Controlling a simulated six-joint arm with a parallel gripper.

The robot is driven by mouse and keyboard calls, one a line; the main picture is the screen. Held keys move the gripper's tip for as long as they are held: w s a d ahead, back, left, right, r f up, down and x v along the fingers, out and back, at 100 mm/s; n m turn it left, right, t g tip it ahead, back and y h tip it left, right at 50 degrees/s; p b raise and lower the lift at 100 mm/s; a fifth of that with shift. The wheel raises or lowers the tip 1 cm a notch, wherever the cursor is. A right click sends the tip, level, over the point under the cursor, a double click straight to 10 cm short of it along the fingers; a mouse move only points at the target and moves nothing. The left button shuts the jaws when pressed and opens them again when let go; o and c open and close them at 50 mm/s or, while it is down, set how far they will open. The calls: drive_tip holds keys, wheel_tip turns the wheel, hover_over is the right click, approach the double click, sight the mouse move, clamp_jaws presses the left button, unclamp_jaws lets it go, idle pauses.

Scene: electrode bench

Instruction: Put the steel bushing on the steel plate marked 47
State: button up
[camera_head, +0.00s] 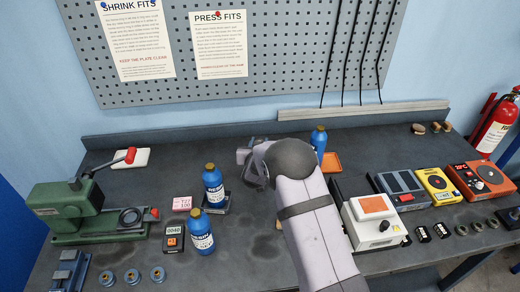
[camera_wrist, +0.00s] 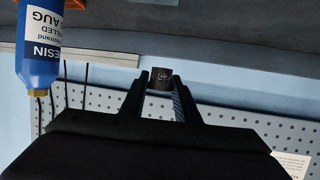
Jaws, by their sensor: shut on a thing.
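My gripper (camera_head: 243,156) is above the middle of the bench, left of my arm's rounded wrist. In the wrist view my gripper (camera_wrist: 160,88) has its two black fingers closed on a small dark grey metal piece, which looks like the steel bushing (camera_wrist: 160,78). A pale mark shows on its face, too small to read. The piece is held clear of the bench. I cannot make out a steel plate marked 47 in either view; my arm hides part of the bench middle.
Blue resin bottles (camera_head: 201,232) stand close left of my arm, one on a dark stand. A green press (camera_head: 75,212) is at the left. A white scale (camera_head: 374,222) is right of my arm. Several grey rings (camera_head: 476,227) lie at the right front. The back strip is mostly clear.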

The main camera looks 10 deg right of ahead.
drive_tip(key=w+d+r+h+b, duration=0.1)
drive_tip(key=w+d+r+b, duration=0.15)
drive_tip(key=d+b, duration=0.85)
drive_tip(key=s+a+f+n+y, duration=0.2)
drive_tip(key=a+n+y, duration=0.2)
drive_tip(key=a+y, duration=0.2)
drive_tip(key=shift+s+a+n+y+p, duration=0.25)
drive_tip(key=shift+a+n+y+p, duration=0.15)
drive_tip(key=shift+a, duration=0.65)
drive_tip(key=shift+f, duration=0.2)
drive_tip(key=shift+h, duration=0.3)
drive_tip(key=shift+d+f+p, duration=0.1)
drive_tip(key=shift+f+p, duration=0.75)
drive_tip(key=shift+f, duration=4)
drive_tip(key=shift+f, duration=0.1)
